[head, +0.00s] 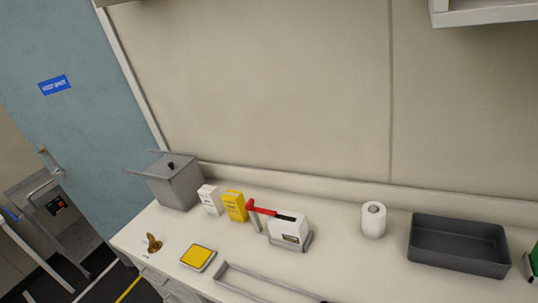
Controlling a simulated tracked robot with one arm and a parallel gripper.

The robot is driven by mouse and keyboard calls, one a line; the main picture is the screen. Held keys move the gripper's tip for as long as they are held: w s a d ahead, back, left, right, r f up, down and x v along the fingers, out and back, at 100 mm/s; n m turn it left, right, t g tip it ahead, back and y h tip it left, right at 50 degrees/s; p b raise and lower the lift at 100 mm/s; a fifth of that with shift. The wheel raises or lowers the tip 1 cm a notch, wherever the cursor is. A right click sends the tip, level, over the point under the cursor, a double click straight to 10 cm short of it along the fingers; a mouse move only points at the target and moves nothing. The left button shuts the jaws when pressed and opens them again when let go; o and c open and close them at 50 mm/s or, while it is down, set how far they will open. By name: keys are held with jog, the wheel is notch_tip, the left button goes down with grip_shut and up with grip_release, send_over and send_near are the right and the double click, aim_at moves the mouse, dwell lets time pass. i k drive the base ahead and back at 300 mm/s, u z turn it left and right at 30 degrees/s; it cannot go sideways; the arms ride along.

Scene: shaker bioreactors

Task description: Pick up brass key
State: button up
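A small brass-coloured object (153,243) sits near the left front end of the white counter (335,265). It is the only brass-coloured thing I see, but it is too small to make out clearly as a key. It is apart from the things around it. My gripper does not show in the head view, so I cannot see its fingers or whether it holds anything.
A yellow-topped pad (198,257) lies right of the brass object; a grey lidded box (176,181) stands behind. White and yellow cartons (234,206), a red-handled tool (268,211), a paper roll (373,221) and a grey tray (459,246) stand rightward. A grey bar frame (265,282) is in front.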

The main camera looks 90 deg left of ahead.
aim_at(150, 238)
jog(key=u, duration=3.35)
jog(key=k, duration=0.5)
jog(key=z, duration=0.05)
jog(key=i, duration=0.5)
jog(key=z, duration=0.25)
jog(key=k, duration=0.45)
jog(key=u, duration=0.65)
jog(key=i, duration=0.75)
jog(key=u, duration=0.2)
